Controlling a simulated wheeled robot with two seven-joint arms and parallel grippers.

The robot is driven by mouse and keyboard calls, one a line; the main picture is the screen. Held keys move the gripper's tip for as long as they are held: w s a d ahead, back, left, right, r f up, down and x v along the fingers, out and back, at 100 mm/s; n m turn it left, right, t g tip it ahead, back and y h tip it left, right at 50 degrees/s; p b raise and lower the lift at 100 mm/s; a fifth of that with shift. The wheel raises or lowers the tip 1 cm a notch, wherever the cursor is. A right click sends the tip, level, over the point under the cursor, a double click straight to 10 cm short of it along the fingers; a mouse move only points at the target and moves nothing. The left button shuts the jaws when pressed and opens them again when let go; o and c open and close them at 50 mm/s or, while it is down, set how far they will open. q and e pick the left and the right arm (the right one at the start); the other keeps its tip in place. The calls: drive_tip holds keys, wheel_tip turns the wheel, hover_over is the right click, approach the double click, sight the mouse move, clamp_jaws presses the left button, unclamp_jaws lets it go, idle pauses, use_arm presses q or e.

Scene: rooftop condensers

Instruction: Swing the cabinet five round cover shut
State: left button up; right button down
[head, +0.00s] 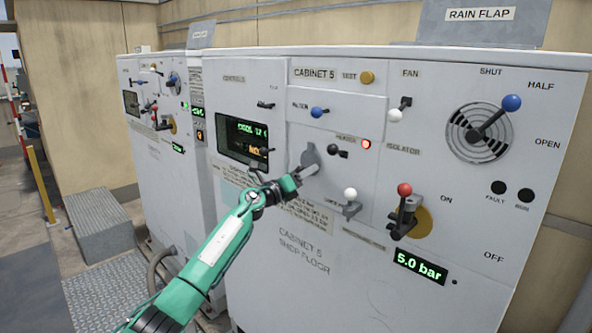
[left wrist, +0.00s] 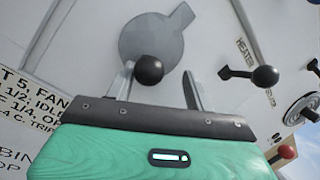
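The round cover on cabinet five is a grey disc with a short tab (head: 309,153), on the front panel left of the heater switch. In the left wrist view the disc (left wrist: 145,38) fills the upper middle, its tab pointing up and right. A black ball knob (left wrist: 149,70) shows in front of the disc's lower edge. My left gripper (head: 313,171) is just in front of the cover. In the left wrist view its fingers (left wrist: 158,82) are apart, one on each side of the knob, with gaps visible. What lies behind the disc is hidden. My right gripper is not in view.
The black heater switch (head: 338,151) is close right of the cover. A white-knobbed lever (head: 351,203) and a red-handled lever (head: 404,214) stick out lower right. A blue-knobbed lever (head: 319,112) is above.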

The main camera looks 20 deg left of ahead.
use_arm(q)
drive_tip(key=shift+w+r, duration=0.1)
drive_tip(key=shift+r, duration=0.2)
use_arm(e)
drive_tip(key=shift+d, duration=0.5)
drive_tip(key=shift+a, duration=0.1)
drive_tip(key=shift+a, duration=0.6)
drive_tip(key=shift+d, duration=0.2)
